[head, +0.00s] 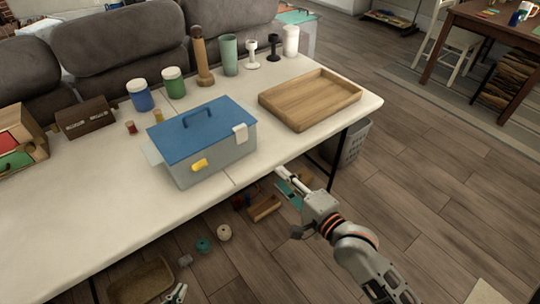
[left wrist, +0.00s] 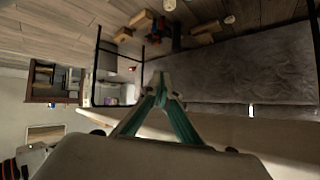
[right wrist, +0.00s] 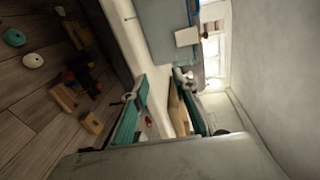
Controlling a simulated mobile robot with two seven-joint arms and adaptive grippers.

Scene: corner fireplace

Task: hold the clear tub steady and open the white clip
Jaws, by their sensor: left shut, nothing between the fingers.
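The clear tub (head: 222,157) stands on the white table, a blue lid (head: 200,128) with a handle on top. The white clip (head: 240,133) is at the lid edge on the tub's right side; it also shows in the right wrist view (right wrist: 187,37). A yellow clip (head: 200,165) is on the front wall. My right gripper (head: 284,180) is off the table's front edge, right of the tub and apart from it; its fingers are spread and empty in the right wrist view (right wrist: 160,88). My left gripper (head: 178,292) is low in front of the table, fingertips together and empty in the left wrist view (left wrist: 161,82).
A wooden tray (head: 310,98) lies right of the tub. Blue (head: 140,95) and green (head: 174,81) jars stand behind it, a brown box (head: 86,117) to the left. The front left tabletop is clear. Several small items lie on the floor below.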

